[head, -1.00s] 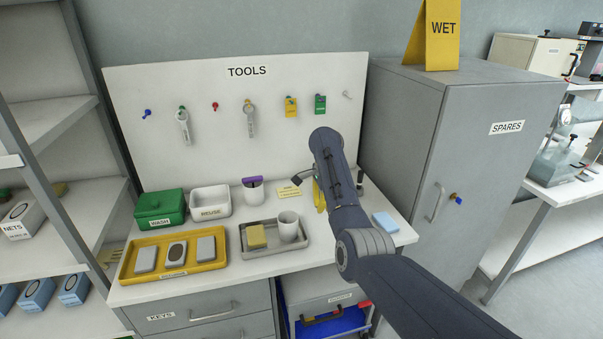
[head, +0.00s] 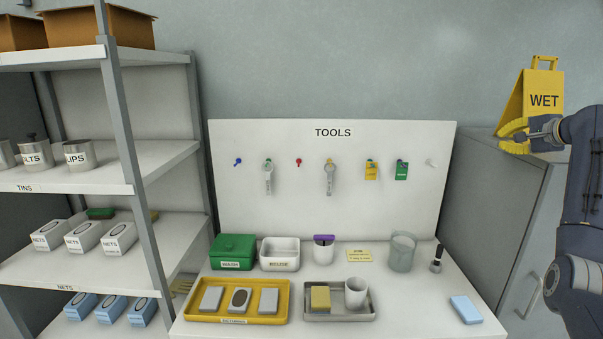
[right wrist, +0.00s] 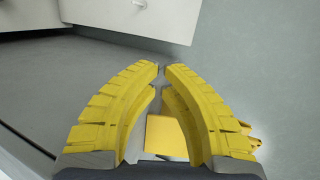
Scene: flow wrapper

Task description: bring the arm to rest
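My right gripper (head: 506,137) is at the right of the head view, raised in front of the yellow WET sign (head: 543,100) and grey cabinet. My dark right arm (head: 580,190) comes in along the right edge. In the right wrist view the yellow fingers of my right gripper (right wrist: 163,70) curve in until their tips almost meet, with only a thin gap. I see nothing held at the tips. My left gripper is not in view.
The grey cabinet (head: 495,190) stands close below the right gripper. The bench holds a yellow tray (head: 283,314), a grey tray (head: 340,316), a green box (head: 232,249), a glass jar (head: 401,252) and a blue block (head: 466,309). Shelves (head: 165,160) stand at left.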

